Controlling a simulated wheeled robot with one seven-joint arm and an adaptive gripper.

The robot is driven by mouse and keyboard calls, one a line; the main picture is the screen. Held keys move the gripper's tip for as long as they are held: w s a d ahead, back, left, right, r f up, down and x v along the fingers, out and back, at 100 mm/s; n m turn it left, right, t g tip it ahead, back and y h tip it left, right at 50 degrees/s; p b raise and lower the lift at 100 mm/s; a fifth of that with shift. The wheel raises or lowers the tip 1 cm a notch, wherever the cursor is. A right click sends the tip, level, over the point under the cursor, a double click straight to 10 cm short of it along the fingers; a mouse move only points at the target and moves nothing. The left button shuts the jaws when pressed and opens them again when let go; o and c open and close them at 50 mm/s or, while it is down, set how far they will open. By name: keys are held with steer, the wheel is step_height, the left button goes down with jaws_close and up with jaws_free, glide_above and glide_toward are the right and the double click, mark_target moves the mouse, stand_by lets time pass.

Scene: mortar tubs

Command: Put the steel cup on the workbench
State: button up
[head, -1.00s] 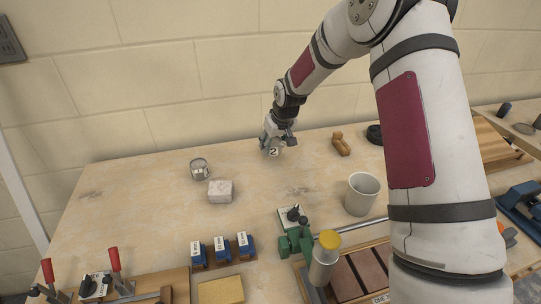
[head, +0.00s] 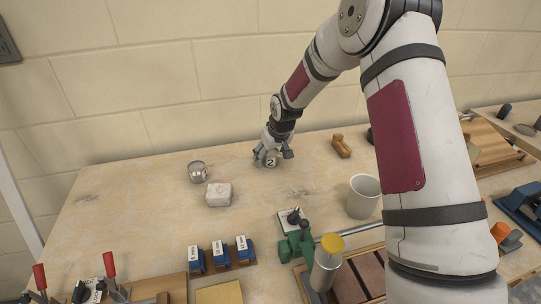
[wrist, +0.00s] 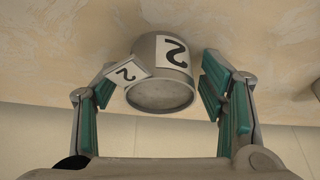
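A small steel cup (wrist: 146,48) with a white "2" label and a second "2" tag at its side is between my gripper's fingers in the wrist view. The same cup (head: 270,162) shows in the head view at the back middle of the workbench (head: 130,205); it looks to be standing on the bench. My gripper (wrist: 158,88) is open around it, with a gap at the right finger; the tag is close to the left finger, and I cannot tell whether they touch. In the head view my gripper (head: 272,154) partly covers the cup.
Another steel mug (head: 197,173) stands to the left, behind a pale block (head: 218,194). A wooden piece (head: 341,145) and a white cup (head: 362,196) are to the right.

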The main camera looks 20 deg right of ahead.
steer(key=shift+r, duration=0.1)
steer(key=shift+r, duration=0.25)
steer(key=v, duration=1.1)
steer(key=shift+s+r+p, duration=0.15)
steer(key=shift+r+p, duration=0.15)
steer(key=shift+r, duration=0.1)
steer(key=s+r+h, duration=0.1)
steer(key=s+r, duration=0.6)
steer(key=s, duration=0.3)
steer(key=s+r+h, duration=0.1)
steer(key=s+r, duration=0.6)
steer(key=s, duration=0.2)
steer(key=s+m+y, duration=0.1)
steer(key=s+m, duration=0.1)
steer(key=s, duration=1.9)
steer(key=shift+g, duration=0.3)
steer(key=shift+s, duration=0.1)
